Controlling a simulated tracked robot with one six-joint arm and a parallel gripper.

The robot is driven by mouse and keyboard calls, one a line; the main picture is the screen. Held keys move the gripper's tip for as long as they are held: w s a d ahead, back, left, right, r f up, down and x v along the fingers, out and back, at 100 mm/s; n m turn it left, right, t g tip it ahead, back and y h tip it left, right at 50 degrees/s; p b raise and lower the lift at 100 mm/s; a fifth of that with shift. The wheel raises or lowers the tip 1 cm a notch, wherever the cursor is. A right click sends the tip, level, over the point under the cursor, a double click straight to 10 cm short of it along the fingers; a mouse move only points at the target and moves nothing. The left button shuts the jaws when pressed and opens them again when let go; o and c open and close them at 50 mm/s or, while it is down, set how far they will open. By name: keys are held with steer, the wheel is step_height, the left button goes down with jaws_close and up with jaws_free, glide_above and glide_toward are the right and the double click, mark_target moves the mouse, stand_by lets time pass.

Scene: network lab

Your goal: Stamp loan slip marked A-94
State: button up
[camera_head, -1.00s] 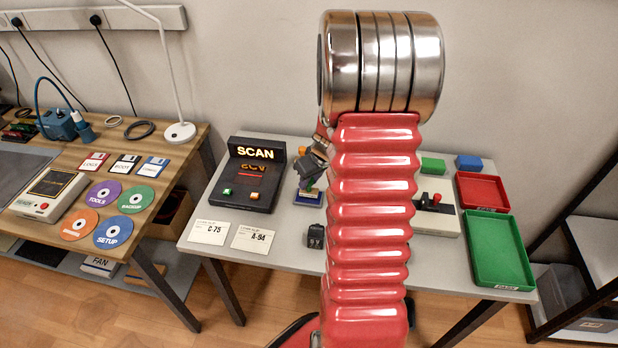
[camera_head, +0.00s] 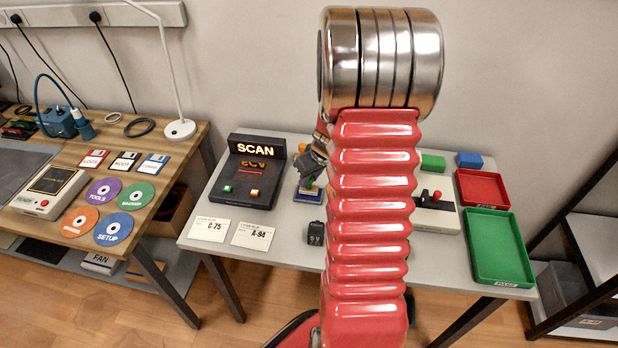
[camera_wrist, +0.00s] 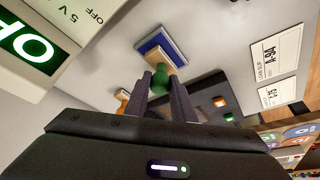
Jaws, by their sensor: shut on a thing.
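The loan slip A-94 (camera_head: 253,235) lies flat on the grey table, right of slip C-75 (camera_head: 208,229). In the wrist view, slip A-94 (camera_wrist: 276,50) is at the upper right. A stamp with a green handle (camera_wrist: 161,78) and a wooden block is between my gripper's (camera_wrist: 163,88) dark fingers, which are shut on the handle. The block overlaps a blue ink pad (camera_wrist: 151,41); I cannot tell whether they touch. In the head view, the ink pad (camera_head: 306,196) is beside my arm, which partly hides my gripper (camera_head: 310,178).
The scanner (camera_head: 240,190) stands behind the slips. A dark box (camera_head: 316,233) is near the table's front edge. A red tray (camera_head: 482,203) and a green tray (camera_head: 500,283) are at the right. A joystick device (camera_head: 436,213) is left of the trays. Bare tabletop lies around the slips.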

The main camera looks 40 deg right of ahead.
steer(key=shift+f, duration=0.45)
stand_by(1.5)
steer(key=shift+r, duration=0.1)
steer(key=shift+r, duration=3.55)
steer(key=w+a, duration=0.3)
steer(key=a, duration=0.7)
steer(key=w+a+n, duration=0.1)
steer(key=w+a, duration=0.3)
steer(key=a, duration=0.7)
steer(key=w+a, duration=0.4)
steer(key=a, duration=0.6)
steer(key=shift+a+r+y, duration=0.2)
steer(key=shift+a+y, duration=0.1)
steer(key=shift+a, duration=0.1)
steer(key=shift+s, duration=0.2)
